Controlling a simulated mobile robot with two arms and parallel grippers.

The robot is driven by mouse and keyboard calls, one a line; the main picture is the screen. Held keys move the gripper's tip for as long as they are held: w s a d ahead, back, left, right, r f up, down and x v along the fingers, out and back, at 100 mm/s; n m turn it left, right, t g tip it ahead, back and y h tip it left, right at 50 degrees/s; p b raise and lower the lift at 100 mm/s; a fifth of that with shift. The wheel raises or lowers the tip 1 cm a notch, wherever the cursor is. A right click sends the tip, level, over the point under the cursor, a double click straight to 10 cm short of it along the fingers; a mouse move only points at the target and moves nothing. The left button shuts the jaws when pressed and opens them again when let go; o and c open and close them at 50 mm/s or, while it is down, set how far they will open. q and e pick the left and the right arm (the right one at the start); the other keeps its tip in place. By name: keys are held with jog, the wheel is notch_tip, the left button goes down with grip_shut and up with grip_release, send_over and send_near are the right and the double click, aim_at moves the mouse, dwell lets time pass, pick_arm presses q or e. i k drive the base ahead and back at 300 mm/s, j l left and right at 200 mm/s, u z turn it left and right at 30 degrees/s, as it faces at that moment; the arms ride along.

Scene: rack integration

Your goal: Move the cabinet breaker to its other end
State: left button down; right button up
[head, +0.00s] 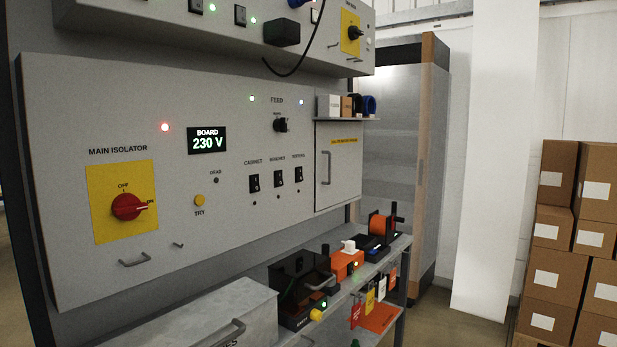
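The cabinet breaker (254,183) is a small black switch under the label CABINET on the grey board panel (100,100). It is the leftmost of three like switches in a row, and a small dark indicator sits below it. Its lever is too small to tell which end it rests at. The board display (207,140) reads 230 V. Neither of my grippers is in view.
A red main isolator knob (127,206) on a yellow plate sits at the left of the panel. A grey door (338,165) is at the right. Below, a shelf (398,246) holds tools and a metal box (200,310). Cartons (560,270) stand far right.

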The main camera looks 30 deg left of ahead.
aim_at(255, 180)
jog(key=i+j, duration=0.2)
jog(key=i, duration=0.3)
jog(key=i+j+z, duration=0.1)
jog(key=i+j, duration=0.15)
jog(key=i, duration=0.2)
